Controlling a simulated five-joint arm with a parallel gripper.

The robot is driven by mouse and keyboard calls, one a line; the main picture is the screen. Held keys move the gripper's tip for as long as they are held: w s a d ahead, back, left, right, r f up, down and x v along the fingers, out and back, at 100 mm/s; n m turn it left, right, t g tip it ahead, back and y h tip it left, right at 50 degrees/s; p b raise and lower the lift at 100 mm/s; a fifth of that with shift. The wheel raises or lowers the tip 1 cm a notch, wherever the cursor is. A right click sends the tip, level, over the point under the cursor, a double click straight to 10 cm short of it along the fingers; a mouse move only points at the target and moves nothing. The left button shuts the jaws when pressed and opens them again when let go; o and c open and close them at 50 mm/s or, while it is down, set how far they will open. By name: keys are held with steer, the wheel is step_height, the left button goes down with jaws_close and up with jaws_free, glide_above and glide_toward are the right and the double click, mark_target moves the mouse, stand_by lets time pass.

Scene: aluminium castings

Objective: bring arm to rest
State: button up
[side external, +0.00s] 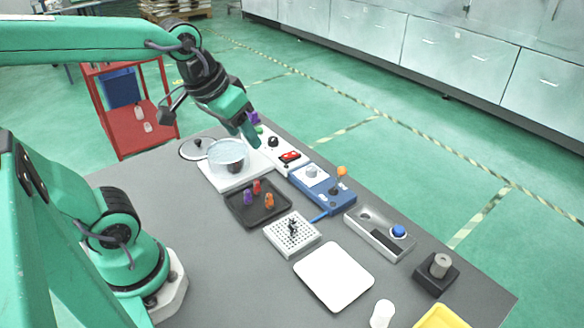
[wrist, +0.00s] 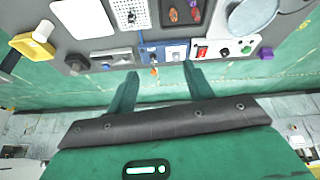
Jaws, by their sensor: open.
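My gripper (side external: 252,137) is raised above the far edge of the grey table (side external: 210,255), near the white control box (side external: 283,157) with its red switch. In the wrist view my gripper (wrist: 158,80) shows two green fingers set wide apart. Nothing is between them; the blue device (wrist: 152,50) and an orange knob lie beyond, below the gripper. In the side view the arm reaches out from the upper left, with the gripper angled down.
The table holds a pot (side external: 229,156), a dark tray (side external: 258,208) with several small coloured parts, a perforated block (side external: 292,234), a blue device (side external: 323,186), a blue-button box (side external: 380,233) and a white plate (side external: 334,276). A red cart (side external: 130,125) stands behind. The table's near left is bare.

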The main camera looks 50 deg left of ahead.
steer(key=shift+m+t, duration=0.4)
steer(key=shift+m, duration=0.4)
steer(key=shift+s+d+f, duration=0.15)
steer(key=shift+s+f, duration=0.05)
steer(key=shift+s, duration=0.8)
steer(key=shift+s+d+f, duration=0.1)
steer(key=shift+s+f, duration=0.1)
steer(key=shift+s, duration=0.75)
